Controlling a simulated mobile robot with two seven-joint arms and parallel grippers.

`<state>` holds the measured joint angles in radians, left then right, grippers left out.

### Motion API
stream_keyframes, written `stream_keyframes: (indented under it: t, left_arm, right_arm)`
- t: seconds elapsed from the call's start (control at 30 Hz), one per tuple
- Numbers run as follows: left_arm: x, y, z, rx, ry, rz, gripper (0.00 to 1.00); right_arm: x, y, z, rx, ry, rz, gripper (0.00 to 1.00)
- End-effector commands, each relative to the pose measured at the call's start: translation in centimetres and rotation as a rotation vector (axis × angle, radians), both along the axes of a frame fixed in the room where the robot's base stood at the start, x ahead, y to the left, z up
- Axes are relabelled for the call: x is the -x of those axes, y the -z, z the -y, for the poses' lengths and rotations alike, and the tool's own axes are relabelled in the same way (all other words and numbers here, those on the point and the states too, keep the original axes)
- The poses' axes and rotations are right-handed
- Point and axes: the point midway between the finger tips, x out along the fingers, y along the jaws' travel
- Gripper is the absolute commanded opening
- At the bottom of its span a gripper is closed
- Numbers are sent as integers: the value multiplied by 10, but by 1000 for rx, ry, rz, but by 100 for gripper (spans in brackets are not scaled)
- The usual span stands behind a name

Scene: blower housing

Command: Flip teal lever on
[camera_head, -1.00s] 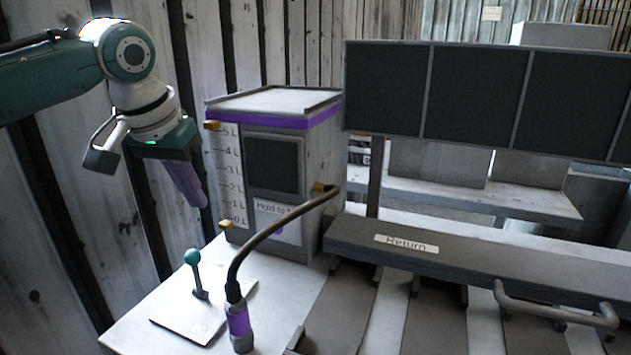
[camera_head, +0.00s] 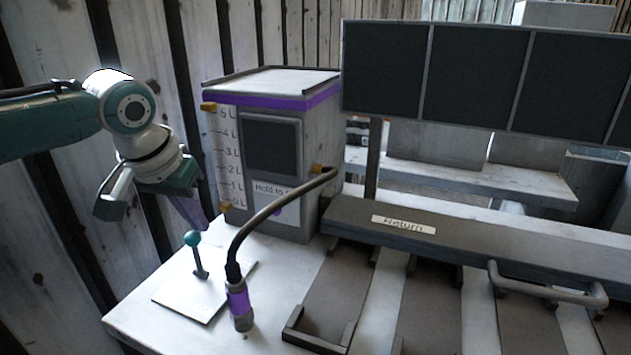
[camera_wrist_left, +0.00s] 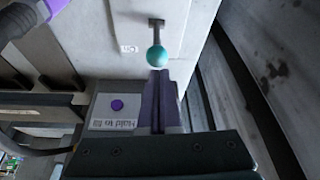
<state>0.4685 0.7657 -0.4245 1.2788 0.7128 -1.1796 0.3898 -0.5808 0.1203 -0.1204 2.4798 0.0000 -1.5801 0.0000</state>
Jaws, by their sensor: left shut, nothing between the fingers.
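The teal lever has a round teal knob (camera_head: 192,238) on a grey stem, which stands up from a white plate (camera_head: 190,296) on the bench's left part. My left gripper (camera_head: 197,222) has purple fingers pointing down and shows just above and behind the knob in the head view. The fingers look shut and empty. In the left wrist view the knob (camera_wrist_left: 157,56) lies just beyond the tips of the shut fingers (camera_wrist_left: 160,80); I cannot tell whether they touch. My right gripper is not in view.
A tank cabinet (camera_head: 312,165) with a litre scale and a "Hold to fill" label (camera_wrist_left: 112,115) stands behind the lever. A curved hose with a purple nozzle (camera_head: 238,303) stands right of the plate. A "Return" bar (camera_head: 460,240) is farther right. A plank wall is at left.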

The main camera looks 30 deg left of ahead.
Motion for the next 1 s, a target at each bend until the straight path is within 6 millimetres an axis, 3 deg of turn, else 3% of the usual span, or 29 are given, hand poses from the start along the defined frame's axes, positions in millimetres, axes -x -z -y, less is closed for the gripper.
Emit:
stream_keyframes:
  t: [0.33, 1.0]
  left_arm:
    - [1, 0, 0, -1, 0, 2, 0]
    - [12, -3, 2, -12, 1, 113, 0]
  right_arm:
    - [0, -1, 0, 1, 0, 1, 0]
    - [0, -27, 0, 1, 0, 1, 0]
